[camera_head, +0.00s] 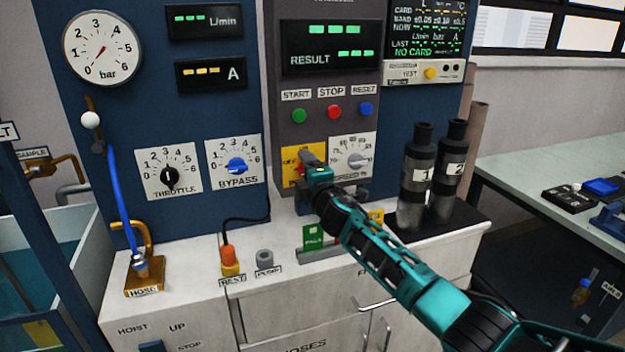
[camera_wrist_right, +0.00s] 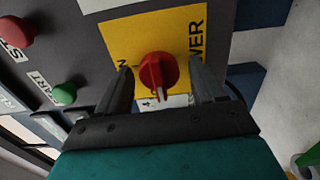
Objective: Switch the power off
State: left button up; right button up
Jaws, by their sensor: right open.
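The power switch is a red rotary knob (camera_wrist_right: 158,72) on a yellow plate (camera_wrist_right: 186,27) marked POWER; the plate also shows in the head view (camera_head: 288,153). In the wrist view the knob's grip ridge runs roughly up and down the picture. My right gripper (camera_head: 306,160) is at the plate and hides most of the knob in the head view. In the wrist view this gripper (camera_wrist_right: 161,72) is open, with one finger on each side of the knob and gaps visible between. My left gripper is not in view.
Lit displays (camera_head: 332,45) sit above the green, red and blue buttons (camera_head: 334,111). A white dial (camera_head: 352,155) is just right of the switch. Black cylinders (camera_head: 416,178) marked 1 and 2 stand at right. The bypass (camera_head: 236,167) and throttle (camera_head: 169,176) knobs are left.

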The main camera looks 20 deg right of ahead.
jog(key=s+p, duration=0.1)
jog(key=s, duration=1.1)
jog(key=shift+s+d, duration=0.25)
jog(key=shift+s, duration=0.1)
jog(key=s+a+f+m+g, duration=0.1)
jog(key=s+f+m+g, duration=0.2)
jog(key=s+f+m, duration=0.5)
jog(key=s+a+f+m+g+y, duration=0.1)
jog(key=s+f+m+g, duration=0.3)
jog(key=s+f, duration=1.3)
jog(key=s+a+m, duration=0.1)
jog(key=s+m, duration=0.3)
jog(key=shift+s+a+f, duration=0.15)
jog(key=shift+s+f, duration=0.15)
jog(key=shift+f, duration=0.1)
